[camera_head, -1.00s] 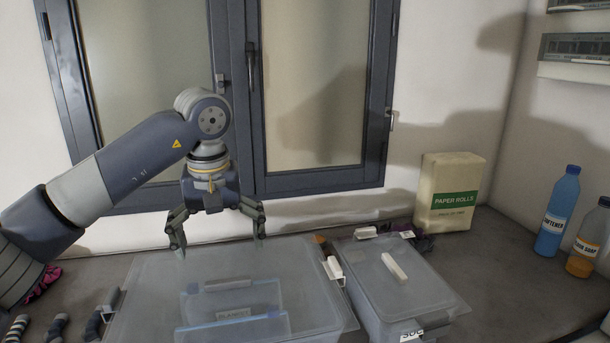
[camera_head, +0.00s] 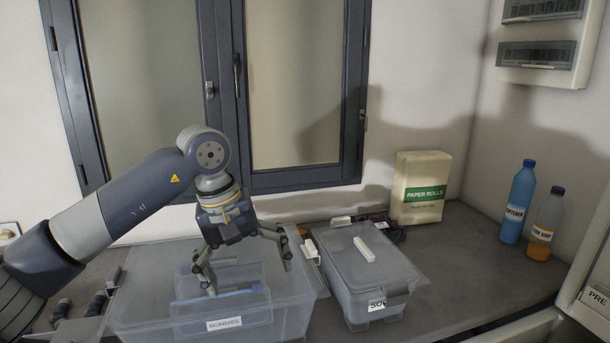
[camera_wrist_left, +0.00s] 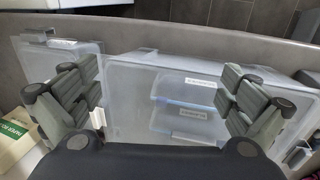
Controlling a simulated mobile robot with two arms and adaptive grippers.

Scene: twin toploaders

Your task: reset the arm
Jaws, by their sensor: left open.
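My left gripper (camera_head: 250,280) is open and empty. It points down over the large clear bin (camera_head: 145,318), which has a translucent lid. Smaller lidded boxes show inside the bin, and a label reading SCARVES (camera_head: 224,323) shows at the front. The left wrist view shows the spread fingers (camera_wrist_left: 150,100) on either side of the large bin (camera_wrist_left: 128,95). The head view does not show clearly whether the fingertips touch the lid. My right gripper is not in view.
A window (camera_head: 300,95) is behind the arm. The counter right of the bins is clear.

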